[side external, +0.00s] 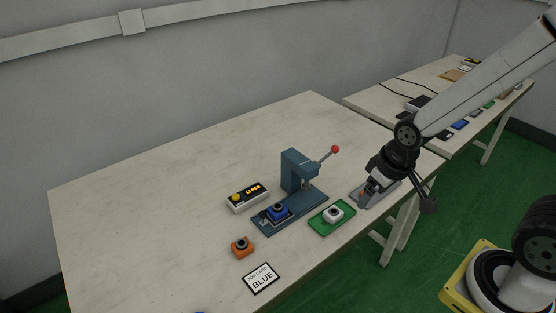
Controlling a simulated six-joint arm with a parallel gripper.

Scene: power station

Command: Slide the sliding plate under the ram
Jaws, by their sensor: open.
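The blue-grey press (300,172) stands on the near table, with its ram over the back part of its base and a red-knobbed lever (335,149) raised to the right. A blue block (277,211) with a dark round top sits on the front-left part of the press base, out from under the ram. The sliding plate appears to lie beneath this block, but its outline is too small to tell from the base. My gripper (368,194) is open, right of the press and low over a grey plate (359,200), apart from the press and block. Its fingertips are hard to make out.
A white block (333,213) sits on a green plate (322,225) between press and gripper. An orange block (243,246) and a "BLUE" job card (262,278) lie in front. The table's left is clear.

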